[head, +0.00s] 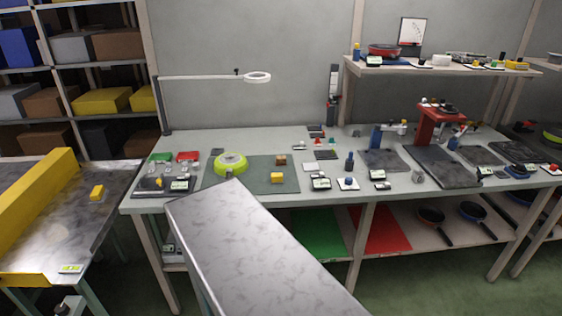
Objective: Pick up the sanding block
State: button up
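I cannot tell for certain which small block is the sanding block. A small brown block (281,160) lies near the back edge of the dark green mat (257,186) on the long workbench. A yellow block (277,177) lies in front of it on the same mat. Another yellow block (97,192) lies apart on the metal surface at the left. My gripper is not in view.
A large grey slab (262,254) stands in front of the workbench (335,190) and covers part of its front edge. Small tools and labels crowd the bench around the mat. A red stand (426,128) is at the right. A yellow-railed metal table (70,215) is at the left.

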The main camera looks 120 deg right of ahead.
aim_at(281, 160)
jog(key=u, duration=0.3)
jog(key=k, duration=1.85)
jog(key=z, duration=0.3)
jog(key=k, duration=0.75)
jog(key=z, duration=0.45)
jog(key=i, duration=0.55)
jog(key=z, duration=0.1)
jog(key=k, duration=0.55)
jog(key=z, duration=0.05)
